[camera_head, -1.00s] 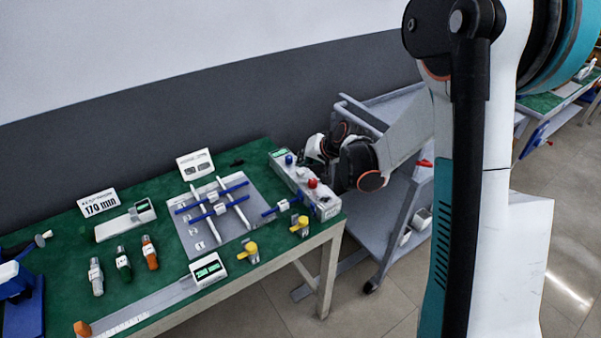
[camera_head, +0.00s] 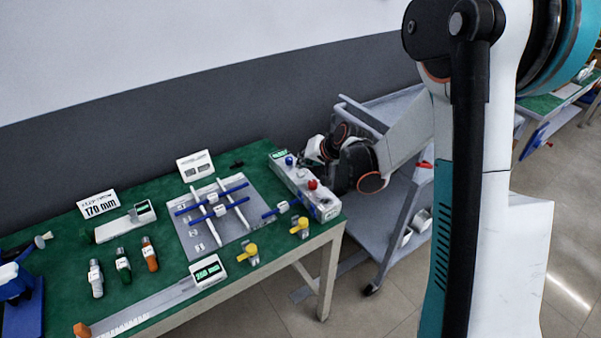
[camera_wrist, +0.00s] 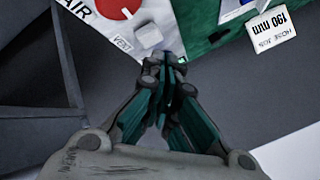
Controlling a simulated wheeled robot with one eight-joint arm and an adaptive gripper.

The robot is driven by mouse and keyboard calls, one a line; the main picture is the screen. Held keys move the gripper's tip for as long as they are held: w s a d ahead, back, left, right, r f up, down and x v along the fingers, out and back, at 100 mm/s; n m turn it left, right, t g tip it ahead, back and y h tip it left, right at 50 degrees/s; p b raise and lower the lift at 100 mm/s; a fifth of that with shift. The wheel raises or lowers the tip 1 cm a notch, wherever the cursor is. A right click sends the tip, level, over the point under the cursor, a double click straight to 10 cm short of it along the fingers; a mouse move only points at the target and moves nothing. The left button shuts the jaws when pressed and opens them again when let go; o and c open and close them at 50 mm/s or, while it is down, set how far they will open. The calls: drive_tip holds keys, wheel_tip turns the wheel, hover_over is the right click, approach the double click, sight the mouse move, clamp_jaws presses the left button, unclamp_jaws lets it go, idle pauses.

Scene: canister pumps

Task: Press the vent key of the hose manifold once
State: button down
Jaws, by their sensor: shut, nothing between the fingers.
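The hose manifold (camera_head: 325,206) is a long white block at the right end of the green bench, with a blue knob (camera_head: 289,160) and a red knob (camera_head: 312,184) on top. In the wrist view, the vent key (camera_wrist: 148,36) is a small light-grey block beside the red knob (camera_wrist: 118,5), with a "VENT" label (camera_wrist: 122,44) to its left. My gripper (camera_wrist: 166,65) is shut and empty, its tips just below the key in the picture. I cannot tell whether they touch it. In the head view the key cannot be made out.
A grey cart (camera_head: 390,225) stands right of the bench, under my arm.

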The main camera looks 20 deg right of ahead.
sight(303, 171)
drive_tip(key=shift+f, duration=0.1)
drive_tip(key=shift+f+b, duration=0.35)
drive_tip(key=shift+b, duration=0.1)
drive_tip(key=shift+f+b, duration=0.4)
drive_tip(key=shift+f, duration=0.05)
idle(0.7)
drive_tip(key=shift+r, duration=0.1)
drive_tip(key=shift+r+p, duration=0.6)
drive_tip(key=shift+r, duration=0.2)
drive_tip(key=shift+r, duration=0.1)
drive_tip(key=shift+r+p, duration=1.65)
drive_tip(key=shift+r, duration=0.8)
